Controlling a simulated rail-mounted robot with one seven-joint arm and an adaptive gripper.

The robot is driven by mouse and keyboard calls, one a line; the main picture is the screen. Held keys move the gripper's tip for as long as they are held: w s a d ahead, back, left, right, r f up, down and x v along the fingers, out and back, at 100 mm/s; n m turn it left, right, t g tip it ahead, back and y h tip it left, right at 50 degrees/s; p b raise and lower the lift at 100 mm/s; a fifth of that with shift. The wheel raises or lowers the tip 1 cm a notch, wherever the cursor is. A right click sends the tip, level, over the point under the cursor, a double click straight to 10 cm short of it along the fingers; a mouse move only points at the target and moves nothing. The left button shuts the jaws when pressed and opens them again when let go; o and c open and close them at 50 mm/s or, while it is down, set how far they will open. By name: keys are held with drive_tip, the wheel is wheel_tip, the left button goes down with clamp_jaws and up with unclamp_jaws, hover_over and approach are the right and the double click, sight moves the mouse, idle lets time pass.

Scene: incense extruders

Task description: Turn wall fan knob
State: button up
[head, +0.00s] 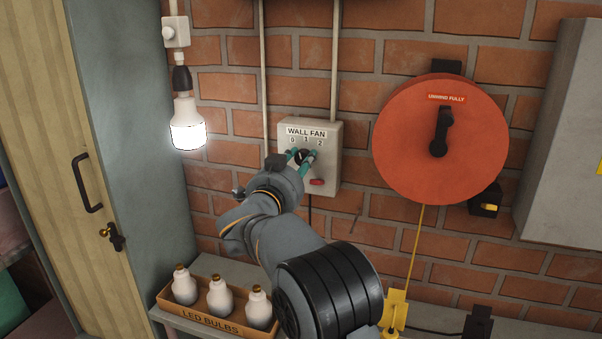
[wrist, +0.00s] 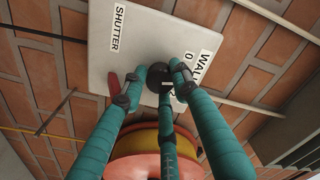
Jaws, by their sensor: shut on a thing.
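The wall fan control is a pale box (head: 327,165) on the brick wall, marked WALL FAN with 0, 1 and 2. The box (wrist: 110,62) fills the upper part of the wrist view. Its black round knob (wrist: 157,72) sits between my teal fingers. My gripper (head: 302,158) is at the box front, its fingers shut on the knob; it also shows in the wrist view (wrist: 156,80). The fingers partly hide the knob, and I cannot tell which number it points to. A red switch (head: 317,182) sits low on the box.
A red-orange reel (head: 400,135) with a black crank hangs right of the box. A lit bulb (head: 187,125) hangs to the left, beside a cabinet. A carton of LED bulbs (head: 208,318) stands on the bench below. A grey cabinet (head: 565,140) is at the far right.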

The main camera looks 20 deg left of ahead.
drive_tip(key=shift+a+f+m+b, duration=0.1)
drive_tip(key=shift+f+m+b, duration=0.1)
drive_tip(key=shift+m+b, duration=0.35)
drive_tip(key=shift+a+f+m+b, duration=0.15)
drive_tip(key=shift+m+b, duration=0.15)
drive_tip(key=shift+m, duration=0.45)
drive_tip(key=shift+d, duration=0.1)
drive_tip(key=o, duration=0.9)
drive_tip(key=shift+s+r, duration=0.1)
drive_tip(key=shift+c, duration=0.2)
drive_tip(key=shift+r, duration=0.1)
drive_tip(key=s, duration=1.2)
